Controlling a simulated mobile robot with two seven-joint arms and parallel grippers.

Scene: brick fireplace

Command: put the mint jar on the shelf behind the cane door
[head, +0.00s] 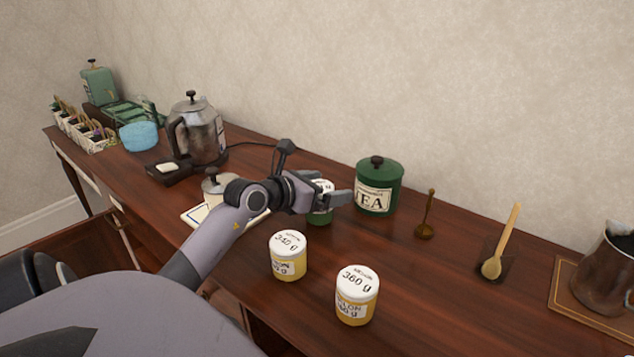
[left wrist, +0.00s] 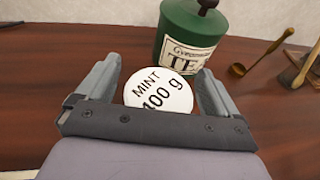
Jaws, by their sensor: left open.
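The mint jar (left wrist: 158,92) has a white lid reading "MINT" and "100 g" in the left wrist view. In the head view the mint jar (head: 321,215) shows a green body, partly hidden by my gripper. My left gripper (head: 338,193) is open over it. In the left wrist view its two fingers (left wrist: 156,88) stand on either side of the lid, with gaps visible. The jar stands on the wooden sideboard. The cane door and its shelf cannot be made out. My right gripper is not in view.
A green tea canister (head: 379,187) stands close behind the mint jar. Two yellow jars (head: 288,256) (head: 357,296) stand in front. A metal kettle (head: 196,131) is left.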

